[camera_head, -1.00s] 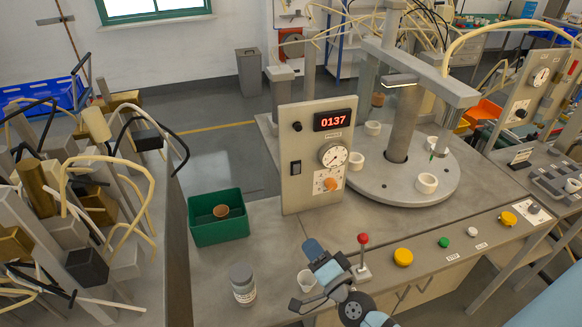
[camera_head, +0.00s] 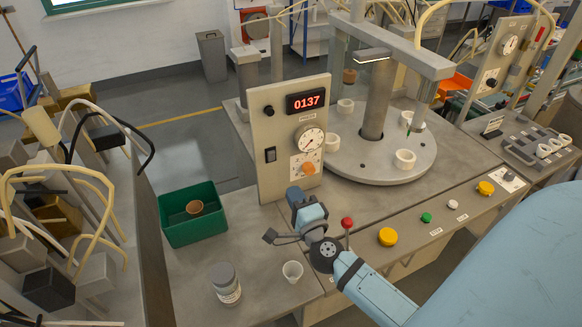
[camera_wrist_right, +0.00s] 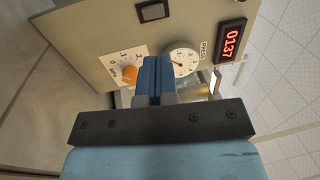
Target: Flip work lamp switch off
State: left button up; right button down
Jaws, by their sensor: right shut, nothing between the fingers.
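The black rocker switch (camera_head: 270,154) is on the front of the grey upright panel (camera_head: 260,183), left of the dial gauge. In the right wrist view the switch (camera_wrist_right: 153,11) is at the top, beyond my fingertips. The work lamp (camera_head: 372,55) above the round turntable glows at its underside. My right gripper (camera_head: 295,194) is in front of the panel's lower right part, below the orange knob. In the right wrist view its blue fingers (camera_wrist_right: 153,62) are shut together, empty and apart from the switch. My left gripper is not in view.
An orange knob (camera_head: 308,168), a gauge (camera_head: 310,139) and a red display (camera_head: 305,101) share the panel. A green bin (camera_head: 190,229), a jar (camera_head: 226,290) and a white cup (camera_head: 292,272) are on the bench.

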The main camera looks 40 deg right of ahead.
aim_at(272, 155)
jog(key=p+x, duration=0.1)
jog(key=x, duration=1.1)
jog(key=shift+p, duration=0.35)
jog(key=shift+w+d+r+p, duration=0.1)
jog(key=shift+w+r+p, duration=0.15)
jog(key=shift+r+p, duration=0.45)
jog(key=shift+f, duration=0.25)
jog(key=shift+r, duration=0.1)
